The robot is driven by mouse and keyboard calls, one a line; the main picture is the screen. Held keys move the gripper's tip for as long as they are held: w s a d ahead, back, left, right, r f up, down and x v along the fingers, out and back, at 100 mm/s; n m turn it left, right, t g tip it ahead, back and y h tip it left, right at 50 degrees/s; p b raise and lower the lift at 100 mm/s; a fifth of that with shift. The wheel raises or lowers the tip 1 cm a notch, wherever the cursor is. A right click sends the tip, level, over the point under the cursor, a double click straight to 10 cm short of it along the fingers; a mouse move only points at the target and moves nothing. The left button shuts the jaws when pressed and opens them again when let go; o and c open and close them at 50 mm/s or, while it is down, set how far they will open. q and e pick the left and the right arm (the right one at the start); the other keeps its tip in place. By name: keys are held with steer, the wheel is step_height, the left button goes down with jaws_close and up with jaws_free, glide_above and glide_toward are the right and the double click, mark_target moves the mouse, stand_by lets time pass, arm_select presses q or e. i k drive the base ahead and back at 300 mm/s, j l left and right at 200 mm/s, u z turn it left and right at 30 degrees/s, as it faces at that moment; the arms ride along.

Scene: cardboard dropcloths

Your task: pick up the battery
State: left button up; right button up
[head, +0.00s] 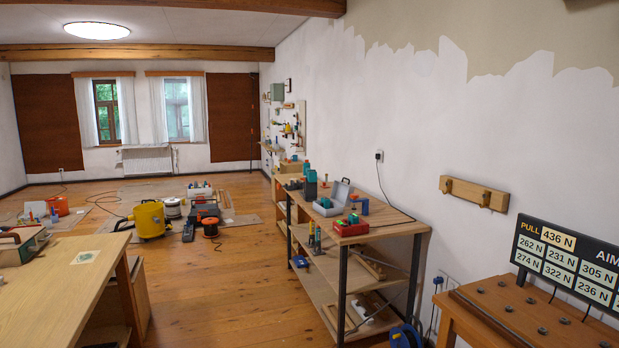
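I cannot make out the battery for certain; the small items are too small to tell apart. The wooden shelf bench (395,231) by the right wall carries several tools. On it are an open grey case (328,206), a red tray (350,230) with small green items in it, a small blue item (360,205) and a dark and teal tool (310,187). Neither of my grippers is in view.
A wooden table (60,300) stands at the near left, a wooden bench (470,310) with a number board (570,262) at the near right. A yellow vacuum (149,219) and a cable reel (210,227) stand on the floor. Wooden floor between the tables is clear.

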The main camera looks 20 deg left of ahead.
mark_target(312, 175)
steer(key=i+j+u, duration=0.3)
steer(key=i+u, duration=0.3)
steer(key=i, duration=0.25)
steer(key=i+u, duration=0.5)
steer(key=i, duration=1.8)
steer(key=i+z, duration=0.15)
steer(key=i, duration=0.55)
steer(key=i+j+z, duration=0.1)
steer(key=i, duration=0.65)
